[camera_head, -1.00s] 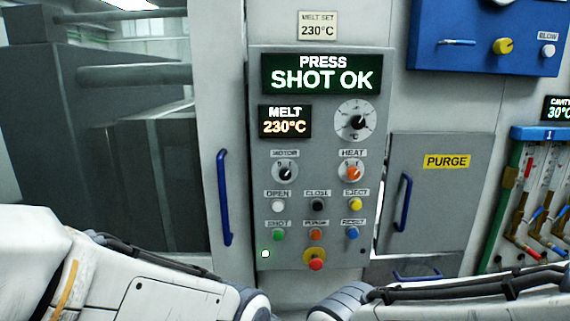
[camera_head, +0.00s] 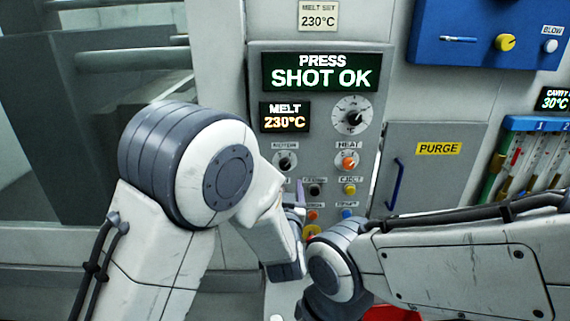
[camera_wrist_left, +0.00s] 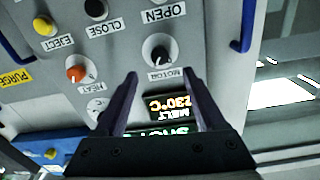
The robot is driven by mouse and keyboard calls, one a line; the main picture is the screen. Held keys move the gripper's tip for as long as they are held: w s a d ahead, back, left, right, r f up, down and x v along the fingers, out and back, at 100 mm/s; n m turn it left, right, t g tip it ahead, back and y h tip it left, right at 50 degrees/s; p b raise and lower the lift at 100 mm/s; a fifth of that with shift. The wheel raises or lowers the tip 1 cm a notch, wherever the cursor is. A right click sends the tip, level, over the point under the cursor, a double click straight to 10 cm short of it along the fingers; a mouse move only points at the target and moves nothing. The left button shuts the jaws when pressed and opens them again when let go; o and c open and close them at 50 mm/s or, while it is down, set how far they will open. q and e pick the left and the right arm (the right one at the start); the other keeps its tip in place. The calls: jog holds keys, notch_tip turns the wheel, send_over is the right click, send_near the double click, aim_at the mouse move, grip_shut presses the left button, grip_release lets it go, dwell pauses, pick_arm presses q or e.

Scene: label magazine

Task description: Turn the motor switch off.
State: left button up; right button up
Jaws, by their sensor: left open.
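The motor switch (camera_head: 285,161) is a round black knob with a pale mark, under the MOTOR label on the grey press panel. The left wrist view shows it upside down (camera_wrist_left: 157,48), in line with the gap between my left fingers, beyond their tips and apart from them. Its pale mark is on the side toward the label there; the exact setting is too small to read. My left gripper (camera_wrist_left: 160,73) is open and empty. In the head view my left forearm hides most of it, just below and right of the switch.
The orange heat knob (camera_head: 348,162) is right of the switch. Several push buttons, including yellow EJECT (camera_head: 349,189), sit below, partly hidden by my arm. The display (camera_head: 320,72) reads SHOT OK. A blue door handle (camera_head: 396,184) is at right. My right arm crosses the lower right.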

aim_at(285, 167)
pick_arm(q)
jog(key=w+p, duration=0.3)
jog(key=w, duration=0.4)
jog(key=shift+w+r, duration=0.1)
jog(key=shift+w, duration=0.05)
jog(key=shift+w+d+p, duration=0.1)
jog(key=shift+w+p, duration=0.25)
jog(key=shift+w, duration=0.25)
grip_shut()
